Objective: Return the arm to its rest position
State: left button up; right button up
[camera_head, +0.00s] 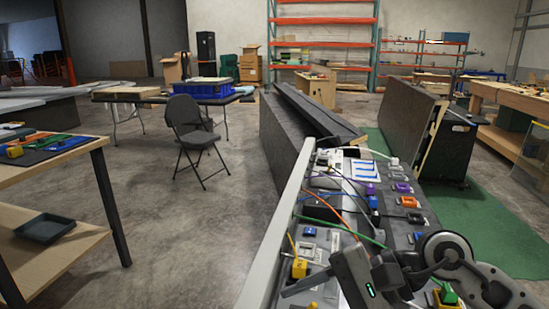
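My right arm comes in from the lower right. Its gripper (308,285) is over the near part of the LED console (318,208). A dark finger points left, close to a yellow block (299,268) on the console; whether they touch is unclear. Nothing is plainly held, and the finger gap cannot be made out. My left arm and gripper are not in view. The console carries coloured connectors, including an orange one (409,202) and a purple one (402,187), with loose thin cables across it.
A wooden table (65,163) with a dark tray (45,228) on its lower shelf stands at left. A folding chair (192,135) is further back. Dark panels (283,137) stand behind the console. The grey floor between table and console is clear.

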jog(key=a+r+m+t+y, duration=0.4)
jog(key=r+m+y, duration=0.3)
jog(key=r+m, duration=0.15)
jog(key=w+d+r+m+t+h, duration=0.1)
jog(key=w+d+r+m+t, duration=0.15)
jog(key=m+t, duration=0.45)
jog(key=w+d+r+m+t, duration=0.1)
jog(key=d+m+t, duration=0.25)
jog(key=m, duration=0.55)
jog(key=w+d+f+m+t+h, duration=0.1)
jog(key=d+f+m+t+h, duration=0.1)
jog(key=d+f+m+h, duration=0.75)
jog(key=w+d+f+m+t+h, duration=0.15)
jog(key=m+h, duration=0.55)
jog(key=m, duration=0.8)
jog(key=s+d+f+m+g+h, duration=0.3)
jog(key=s+f+m+g, duration=0.25)
jog(key=f, duration=0.45)
jog(key=s+f+m+g+y, duration=0.2)
jog(key=s+f+m+g, duration=0.8)
jog(key=s, duration=0.6)
jog(key=w+a+f+n+t+y, duration=0.2)
jog(key=w+a+f+t, duration=0.4)
jog(key=f+t, duration=0.1)
jog(key=shift+w+a+f+n+t, duration=0.2)
jog(key=shift+n+t, duration=0.15)
jog(key=shift+t, duration=0.2)
